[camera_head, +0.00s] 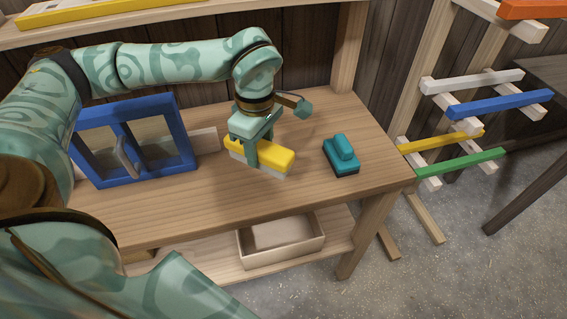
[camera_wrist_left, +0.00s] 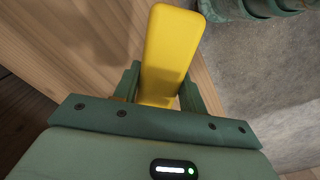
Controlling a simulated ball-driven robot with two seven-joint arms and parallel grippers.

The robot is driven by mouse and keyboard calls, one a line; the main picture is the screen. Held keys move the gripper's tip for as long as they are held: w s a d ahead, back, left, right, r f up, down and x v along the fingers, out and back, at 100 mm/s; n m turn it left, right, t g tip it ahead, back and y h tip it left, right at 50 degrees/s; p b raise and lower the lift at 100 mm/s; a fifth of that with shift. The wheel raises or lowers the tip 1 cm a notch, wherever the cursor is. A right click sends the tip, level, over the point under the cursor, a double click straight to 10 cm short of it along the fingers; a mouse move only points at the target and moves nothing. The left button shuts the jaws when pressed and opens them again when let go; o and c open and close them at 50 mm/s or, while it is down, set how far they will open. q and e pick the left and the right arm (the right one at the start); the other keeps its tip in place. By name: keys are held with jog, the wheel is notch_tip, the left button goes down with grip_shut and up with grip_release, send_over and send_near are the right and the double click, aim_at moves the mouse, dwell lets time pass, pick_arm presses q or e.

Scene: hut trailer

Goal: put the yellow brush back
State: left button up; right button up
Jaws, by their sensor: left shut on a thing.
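The yellow brush (camera_head: 262,156) has a yellow top and a pale underside. My left gripper (camera_head: 257,160) is shut on it from above, over the wooden bench (camera_head: 210,202). I cannot tell whether the brush touches the bench top or hangs just above it. In the left wrist view the brush's yellow body (camera_wrist_left: 170,55) lies between the two fingers of my left gripper (camera_wrist_left: 165,95) and extends away past them. My right gripper is not in view.
A teal brush (camera_head: 342,155) lies to the right on the bench. A blue-framed window (camera_head: 182,140) stands at the left. An open box (camera_head: 280,238) sits on the lower shelf. A rack with coloured bars (camera_head: 460,165) stands at the right. The bench front is clear.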

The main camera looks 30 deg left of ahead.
pick_arm(q)
jog(key=w+f, duration=0.2)
jog(key=w+f+b, duration=0.1)
jog(key=w+f, duration=0.1)
jog(key=w+d+f+b, duration=0.1)
jog(key=w+f, duration=0.1)
jog(key=shift+w+f, duration=0.3)
notch_tip(320, 180, down, 4)
jog(key=shift+w+r+b, duration=0.15)
jog(key=shift+r+b, duration=0.05)
jog(key=shift+b, duration=0.55)
jog(key=shift+r, duration=0.15)
jog(key=o, duration=0.9)
jog(key=shift+o, duration=0.2)
notch_tip(320, 180, up, 12)
jog(key=p, duration=0.3)
